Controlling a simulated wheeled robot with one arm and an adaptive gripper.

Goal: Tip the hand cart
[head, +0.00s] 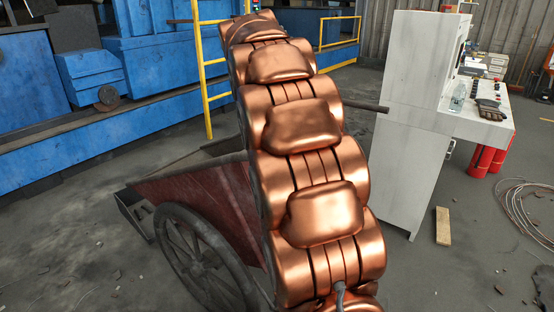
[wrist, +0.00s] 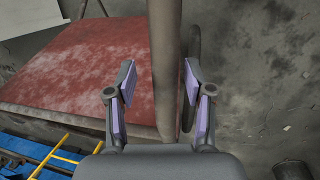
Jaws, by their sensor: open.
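The hand cart has a dull red, worn body (head: 205,195) and a dark spoked wheel (head: 205,262) at the lower left of the head view. My arm hides much of it. In the wrist view the red panel (wrist: 85,65) fills the left side, and a grey-brown bar (wrist: 165,60) of the cart runs upright through the middle. My gripper (wrist: 160,72) is open, with one finger on each side of that bar in the picture. I see gaps beside the bar. Part of a wheel (wrist: 192,45) shows behind the right finger. My gripper is hidden in the head view.
A white control cabinet (head: 410,150) with a desk stands at right, with red cylinders (head: 486,160) under it. Blue machinery (head: 160,60) and a yellow ladder (head: 203,75) are behind. A wood block (head: 443,226) and coiled cable (head: 522,210) lie on otherwise mostly clear floor.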

